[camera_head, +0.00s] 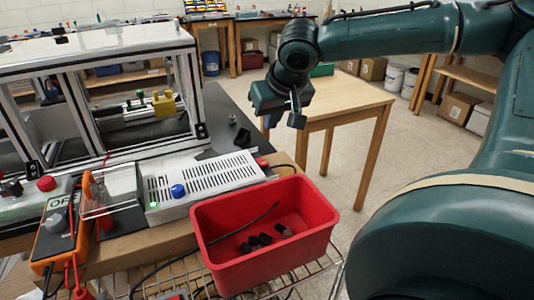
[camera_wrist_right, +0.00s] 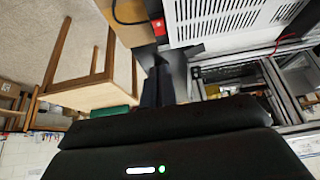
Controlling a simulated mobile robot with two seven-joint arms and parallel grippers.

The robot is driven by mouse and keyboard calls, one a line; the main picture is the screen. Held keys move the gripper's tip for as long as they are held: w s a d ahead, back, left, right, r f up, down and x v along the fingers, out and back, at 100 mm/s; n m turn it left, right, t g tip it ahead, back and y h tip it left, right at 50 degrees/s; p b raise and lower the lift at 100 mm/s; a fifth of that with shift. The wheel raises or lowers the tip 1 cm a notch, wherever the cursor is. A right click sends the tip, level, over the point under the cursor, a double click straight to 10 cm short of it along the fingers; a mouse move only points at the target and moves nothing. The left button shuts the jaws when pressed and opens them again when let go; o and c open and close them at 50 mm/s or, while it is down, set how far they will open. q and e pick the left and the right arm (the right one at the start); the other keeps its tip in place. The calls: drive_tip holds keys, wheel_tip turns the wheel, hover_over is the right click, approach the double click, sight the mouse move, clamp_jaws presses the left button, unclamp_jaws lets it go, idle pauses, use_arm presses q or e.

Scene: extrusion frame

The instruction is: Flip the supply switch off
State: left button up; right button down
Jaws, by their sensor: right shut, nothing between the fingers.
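The supply is a silver-white box with a slotted cover (camera_head: 205,185) on the bench. A small red switch (camera_head: 262,162) sits at its right end; a blue knob (camera_head: 178,191) and a green light are at its left. In the right wrist view the slotted cover (camera_wrist_right: 225,18) is at the top, with the red switch (camera_wrist_right: 158,27) to its left, just beyond the fingers. My right gripper (camera_head: 297,120) is shut and empty, above and to the right of the supply and apart from it. Its dark fingers (camera_wrist_right: 157,85) show in the wrist view. Whether the switch is on cannot be made out.
A red bin (camera_head: 265,270) with dark parts and a cable stands in front of the supply. An orange meter (camera_head: 55,240) and a clear cover (camera_head: 112,190) are at left. The aluminium extrusion frame (camera_head: 195,90) stands behind. A wooden table (camera_head: 345,95) stands beyond my gripper.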

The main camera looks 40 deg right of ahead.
hover_over(266, 163)
wheel_tip(266, 163, down, 6)
drive_tip(key=shift+f, duration=0.1)
drive_tip(key=f, duration=0.3)
drive_tip(key=shift+s+a+f, duration=0.1)
drive_tip(key=shift+s+f, duration=0.05)
drive_tip(key=shift+s, duration=0.05)
drive_tip(key=shift+s+f+b, duration=0.15)
drive_tip(key=shift+f+b, duration=0.15)
drive_tip(key=shift+f, duration=0.15)
use_arm(q)
drive_tip(key=shift+w+d+r, duration=0.2)
drive_tip(key=shift+w, duration=0.05)
